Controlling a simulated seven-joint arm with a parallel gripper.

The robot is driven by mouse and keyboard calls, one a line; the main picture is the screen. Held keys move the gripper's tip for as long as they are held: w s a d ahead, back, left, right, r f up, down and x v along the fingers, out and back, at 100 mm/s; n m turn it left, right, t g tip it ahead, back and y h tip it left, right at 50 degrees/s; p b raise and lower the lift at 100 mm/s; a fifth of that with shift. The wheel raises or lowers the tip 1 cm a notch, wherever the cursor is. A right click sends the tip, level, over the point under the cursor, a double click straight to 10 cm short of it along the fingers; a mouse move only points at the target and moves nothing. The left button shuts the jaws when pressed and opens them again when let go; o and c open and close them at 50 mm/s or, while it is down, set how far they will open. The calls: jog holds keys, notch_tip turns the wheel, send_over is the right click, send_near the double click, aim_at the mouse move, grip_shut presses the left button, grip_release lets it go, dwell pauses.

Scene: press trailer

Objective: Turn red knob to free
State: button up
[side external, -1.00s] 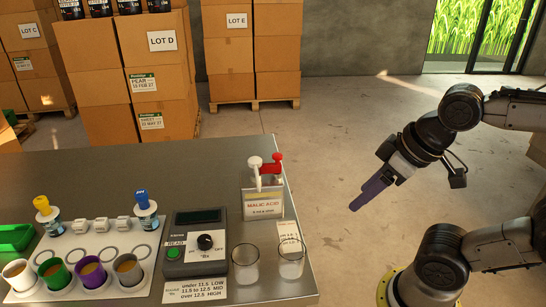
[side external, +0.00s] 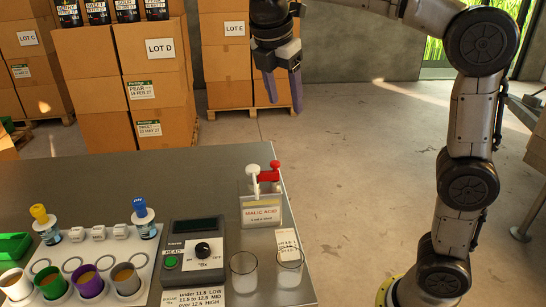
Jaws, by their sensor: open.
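A red knob (side external: 270,174) sits at the top of the malic acid dispenser (side external: 261,206), beside its white pump head (side external: 254,176). The dispenser stands near the right edge of the metal table (side external: 190,165). My gripper (side external: 284,104) is open and empty, with its purple fingers pointing down. In the picture it is above the red knob and slightly right, apart from it. Any markings on the knob are too small to read.
A meter (side external: 194,252) with a black dial and green button stands left of two clear beakers (side external: 244,272) (side external: 290,268). Several coloured cups and two droppers (side external: 144,217) are on a white tray at left. The table's back middle is clear. Stacked boxes (side external: 155,80) stand behind.

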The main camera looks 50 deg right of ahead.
jog(key=w+a+f, duration=0.3)
jog(key=w+f, duration=0.1)
jog(key=w, duration=0.1)
send_near(275, 162)
jog(key=shift+n+g, duration=0.4)
jog(key=x, duration=0.8)
jog(key=shift+w+a, duration=0.1)
jog(key=shift+w, duration=0.2)
grip_shut()
